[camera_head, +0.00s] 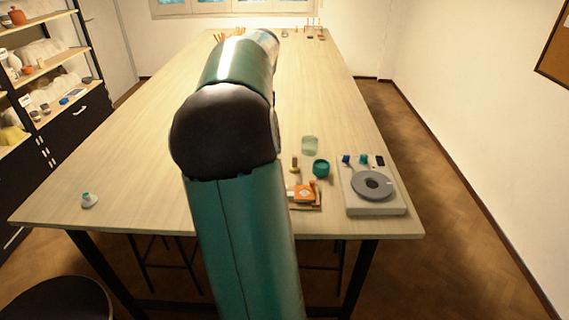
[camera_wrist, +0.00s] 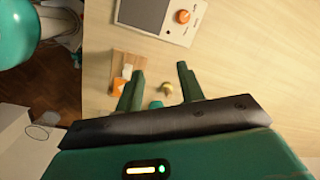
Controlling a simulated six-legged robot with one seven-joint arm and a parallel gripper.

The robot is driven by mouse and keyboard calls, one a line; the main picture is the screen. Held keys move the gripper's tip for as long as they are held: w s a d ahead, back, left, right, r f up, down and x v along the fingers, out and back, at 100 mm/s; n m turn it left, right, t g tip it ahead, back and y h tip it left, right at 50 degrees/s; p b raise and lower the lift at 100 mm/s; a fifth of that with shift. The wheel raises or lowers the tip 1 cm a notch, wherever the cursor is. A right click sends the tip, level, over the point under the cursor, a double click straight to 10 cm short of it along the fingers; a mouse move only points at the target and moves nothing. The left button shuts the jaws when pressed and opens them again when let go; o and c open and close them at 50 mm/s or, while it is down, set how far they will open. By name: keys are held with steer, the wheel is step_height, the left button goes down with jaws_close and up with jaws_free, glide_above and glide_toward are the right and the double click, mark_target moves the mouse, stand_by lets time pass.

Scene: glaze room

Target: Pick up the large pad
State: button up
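I cannot tell for sure which thing is the large pad. An orange block (camera_head: 302,194) lies on a small wooden board (camera_head: 305,208) near the table's front edge, just right of my arm. In the wrist view, the board (camera_wrist: 119,62) carries an orange piece (camera_wrist: 119,86) and a white piece (camera_wrist: 127,71). My gripper (camera_wrist: 161,72) is open, its two fingers apart, with no held thing visible. A small yellowish piece (camera_wrist: 166,88) and a teal piece (camera_wrist: 155,104) show between the fingers. The board is left of the fingers. My arm hides the gripper in the head view.
A white stand with a grey disc (camera_head: 372,186) is at the table's right front. A teal cup (camera_head: 321,168) and a pale glass-like piece (camera_head: 309,146) stand nearby. The table's left (camera_head: 110,150) is mostly clear.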

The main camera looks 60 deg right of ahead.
mark_target(295, 156)
steer(key=s+d+f+m+g, duration=0.1)
steer(key=s+d+f+m, duration=0.15)
steer(key=d, duration=0.35)
steer(key=s+d+f+m+g, duration=0.1)
steer(key=s+d+m, duration=0.3)
steer(key=d, duration=0.3)
step_height(295, 156, down, 9)
steer(key=shift+r, duration=0.2)
steer(key=shift+w+a+f, duration=0.1)
steer(key=shift+a+f, duration=0.05)
steer(key=shift+f, duration=2.55)
jaws_close()
